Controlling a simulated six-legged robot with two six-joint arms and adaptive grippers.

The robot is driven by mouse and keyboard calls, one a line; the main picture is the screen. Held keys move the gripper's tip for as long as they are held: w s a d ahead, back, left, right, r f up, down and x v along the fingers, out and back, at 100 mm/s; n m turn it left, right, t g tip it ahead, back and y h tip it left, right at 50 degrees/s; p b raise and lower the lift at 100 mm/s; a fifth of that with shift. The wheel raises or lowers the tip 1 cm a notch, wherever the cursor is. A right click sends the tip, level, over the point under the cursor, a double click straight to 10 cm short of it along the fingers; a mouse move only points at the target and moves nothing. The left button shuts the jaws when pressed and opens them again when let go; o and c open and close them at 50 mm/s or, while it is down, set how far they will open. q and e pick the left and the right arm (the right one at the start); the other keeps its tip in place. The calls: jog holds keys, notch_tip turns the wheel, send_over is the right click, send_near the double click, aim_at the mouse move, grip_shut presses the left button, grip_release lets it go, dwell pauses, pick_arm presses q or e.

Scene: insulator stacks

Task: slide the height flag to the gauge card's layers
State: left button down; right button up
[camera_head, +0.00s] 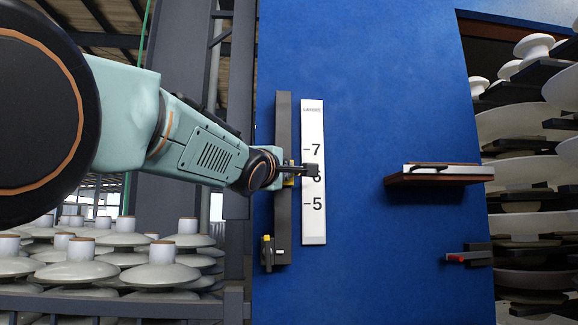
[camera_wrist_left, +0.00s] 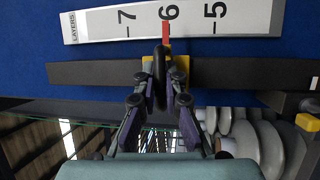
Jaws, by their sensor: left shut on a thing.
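The height flag is a yellow slider (camera_wrist_left: 181,68) with a red pointer (camera_wrist_left: 167,29) on a dark rail (camera_head: 283,215). A bit of its yellow (camera_head: 289,181) shows behind my gripper in the head view. My left gripper (camera_wrist_left: 162,62) is shut on a dark part of the flag; it also shows in the head view (camera_head: 312,170), covering most of the 6. The white scale (camera_head: 313,225), headed "LAYERS", reads 7, 6, 5 from top to bottom. The pointer lies at the 6 mark in the wrist view. No readable gauge card shows. My right gripper is out of view.
A brown shelf (camera_head: 432,178) with a white item and a dark piece juts from the blue panel (camera_head: 380,80) at right. A red-tipped handle (camera_head: 458,257) is below. A yellow-tipped lever (camera_head: 266,252) is at the rail's foot. Insulator stacks (camera_head: 515,190) stand at right.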

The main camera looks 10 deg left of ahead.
pick_arm(q)
jog(key=shift+r, duration=0.1)
jog(key=c, duration=1.4)
grip_release()
jog(key=shift+s, duration=0.1)
